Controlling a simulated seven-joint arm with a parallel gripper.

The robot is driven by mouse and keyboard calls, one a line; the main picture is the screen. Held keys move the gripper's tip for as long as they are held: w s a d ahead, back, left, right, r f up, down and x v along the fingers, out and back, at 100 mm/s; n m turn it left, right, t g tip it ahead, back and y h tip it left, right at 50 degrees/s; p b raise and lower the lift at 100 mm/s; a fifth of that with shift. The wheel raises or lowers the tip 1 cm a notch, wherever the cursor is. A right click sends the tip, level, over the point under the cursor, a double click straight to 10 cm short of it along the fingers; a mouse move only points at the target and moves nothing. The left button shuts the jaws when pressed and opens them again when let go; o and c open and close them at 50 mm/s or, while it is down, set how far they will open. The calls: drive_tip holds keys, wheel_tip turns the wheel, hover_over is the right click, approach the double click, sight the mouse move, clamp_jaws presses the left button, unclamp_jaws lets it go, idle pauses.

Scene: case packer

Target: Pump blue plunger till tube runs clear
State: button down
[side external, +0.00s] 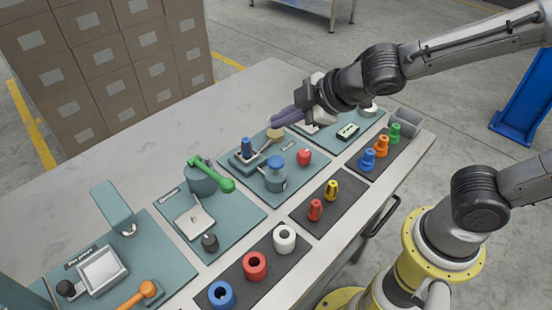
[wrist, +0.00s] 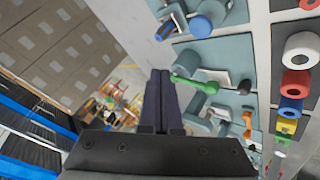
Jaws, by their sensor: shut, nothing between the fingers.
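My gripper (side external: 284,118) is shut and empty, raised above the back edge of a teal station mat. In the wrist view its dark fingers (wrist: 160,75) are pressed together, pointing away from the camera. I cannot tell which is the plunger. Both blue parts are apart from my gripper. The blue knob also shows at the top of the wrist view (wrist: 201,27). I cannot make out a tube or its contents.
Coloured rings and pegs, such as the white ring (side external: 284,238), stand on black mats along the front. The pale counter (side external: 150,155) behind is bare.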

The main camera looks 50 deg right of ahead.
sight(279, 161)
drive_tip(key=shift+f, duration=3.7)
drive_tip(key=shift+f, duration=0.1)
drive_tip(key=shift+f, duration=0.3)
drive_tip(key=shift+s+f, duration=0.1)
drive_tip(key=shift+f, duration=1.3)
idle(0.5)
drive_tip(key=shift+r, duration=1.8)
drive_tip(key=shift+r, duration=2.5)
